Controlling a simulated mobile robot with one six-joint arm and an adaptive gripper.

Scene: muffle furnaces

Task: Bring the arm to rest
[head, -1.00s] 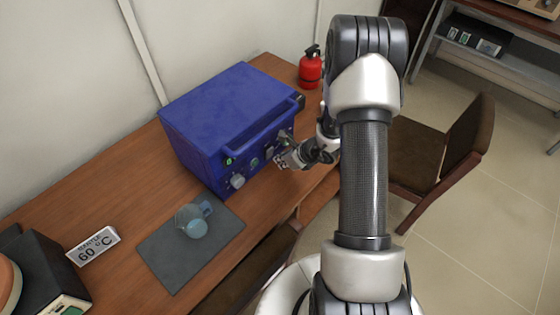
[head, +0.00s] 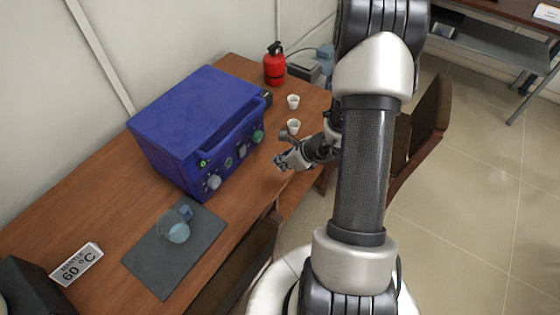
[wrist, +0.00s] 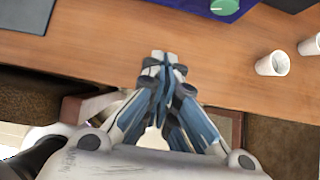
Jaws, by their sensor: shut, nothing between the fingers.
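My gripper (head: 279,161) is shut and empty. In the head view it hangs just right of the blue furnace (head: 190,120), over the front edge of the wooden table (head: 110,195). In the wrist view the closed fingertips of my gripper (wrist: 165,58) point over the bare tabletop (wrist: 100,55). A corner of the blue furnace with a green knob (wrist: 224,6) shows at the top. My arm fills the middle right of the head view and hides part of the table end.
Two white cups (head: 293,101) (head: 293,126) stand right of the furnace. A red extinguisher (head: 274,65) stands behind. A flask (head: 174,228) lies on a grey mat (head: 160,262). A brown chair (head: 425,125) stands right of my arm.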

